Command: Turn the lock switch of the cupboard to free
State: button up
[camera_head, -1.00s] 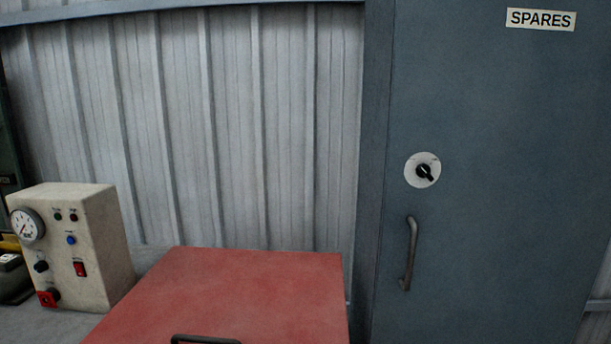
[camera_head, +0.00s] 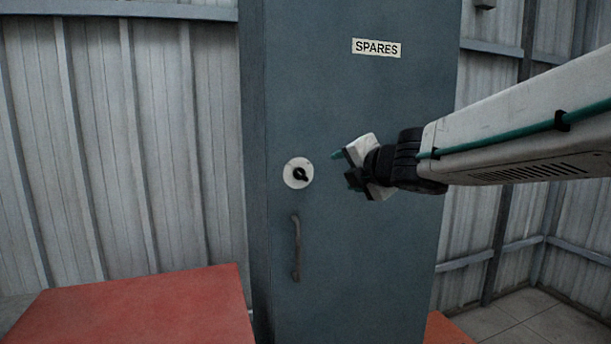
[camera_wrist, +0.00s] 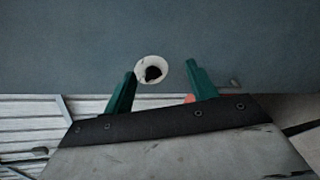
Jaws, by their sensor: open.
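The cupboard (camera_head: 350,250) is a tall blue-grey cabinet with a SPARES label (camera_head: 376,48). Its lock switch (camera_head: 300,174) is a black knob on a round pale plate, on the left part of the door. My gripper (camera_head: 344,168) is in front of the door, to the right of the switch in the head view, with its green fingers apart and empty. In the wrist view the switch (camera_wrist: 153,73) shows beyond the fingertips, between them and closer to the left one. The gripper (camera_wrist: 162,70) does not touch it. Marks on the plate are too small to read.
A dark vertical handle (camera_head: 296,248) is below the switch on the door. A red surface (camera_head: 140,310) stands low at the left of the cupboard. Corrugated metal wall (camera_head: 110,140) is behind. Bare floor (camera_head: 530,315) shows at the lower right.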

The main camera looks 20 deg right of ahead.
aim_at(303, 174)
jog(key=w+a+n+y, duration=0.1)
jog(key=w+a+n, duration=0.1)
jog(key=w+a+f+n+y, duration=0.1)
jog(key=w+a+n, duration=0.1)
jog(key=w, duration=0.1)
jog(key=w+a+f+n+y, duration=0.1)
jog(key=w+a+n, duration=0.1)
jog(key=w, duration=0.1)
jog(key=shift+w+f+g, duration=0.1)
jog(key=shift+w+g, duration=0.15)
jog(key=shift+g, duration=0.15)
jog(key=c, duration=1)
